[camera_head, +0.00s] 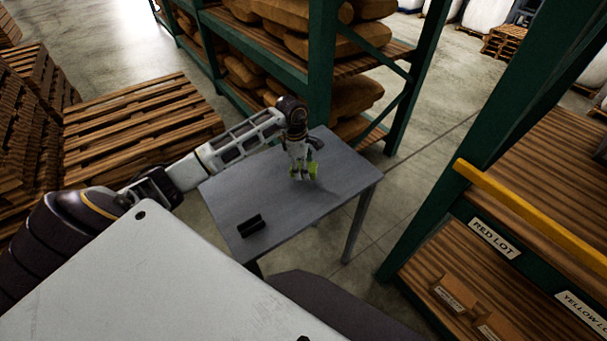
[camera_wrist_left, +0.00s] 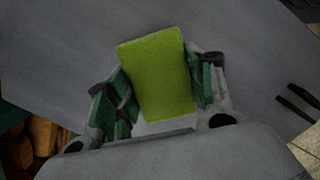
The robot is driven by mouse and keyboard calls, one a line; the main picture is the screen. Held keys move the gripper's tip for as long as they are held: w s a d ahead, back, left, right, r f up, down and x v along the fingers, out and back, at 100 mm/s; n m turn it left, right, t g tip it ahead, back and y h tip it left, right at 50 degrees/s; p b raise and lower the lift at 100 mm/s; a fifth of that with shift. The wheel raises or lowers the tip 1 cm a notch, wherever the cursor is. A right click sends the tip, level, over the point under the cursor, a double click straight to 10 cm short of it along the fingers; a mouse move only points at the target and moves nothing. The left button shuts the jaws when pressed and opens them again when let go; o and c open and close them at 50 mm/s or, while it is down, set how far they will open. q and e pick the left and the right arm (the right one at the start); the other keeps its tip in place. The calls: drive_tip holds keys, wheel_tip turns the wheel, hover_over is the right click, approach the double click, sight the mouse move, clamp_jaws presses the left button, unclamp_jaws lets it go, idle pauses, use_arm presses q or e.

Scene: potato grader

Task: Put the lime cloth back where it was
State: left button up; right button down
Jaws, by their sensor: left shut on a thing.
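The lime cloth (camera_wrist_left: 158,72) is a flat yellow-green block between the fingers of my left gripper (camera_wrist_left: 162,88) in the left wrist view. In the head view a small part of the lime cloth (camera_head: 313,168) shows at the fingertips of my left gripper (camera_head: 303,172). The gripper is shut on the cloth and points down over the back part of the grey table (camera_head: 270,205). Whether the cloth touches the table top cannot be told. My right gripper is in neither view.
A small black holder (camera_head: 251,226) sits at the table's front left. The table's middle is clear. A green rack with sacks (camera_head: 355,95) stands close behind. Wooden pallets (camera_head: 140,125) lie left. A shelf with a RED LOT label (camera_head: 494,238) and yellow bar (camera_head: 535,215) stands right.

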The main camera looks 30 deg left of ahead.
sight(303, 181)
use_arm(q)
drive_tip(key=shift+f, duration=0.25)
drive_tip(key=shift+f, duration=0.2)
wheel_tip(303, 181, down, 2)
drive_tip(key=shift+f+p, duration=0.25)
drive_tip(key=shift+p, duration=0.05)
drive_tip(key=shift+f, duration=0.4)
drive_tip(key=shift+f, duration=0.1)
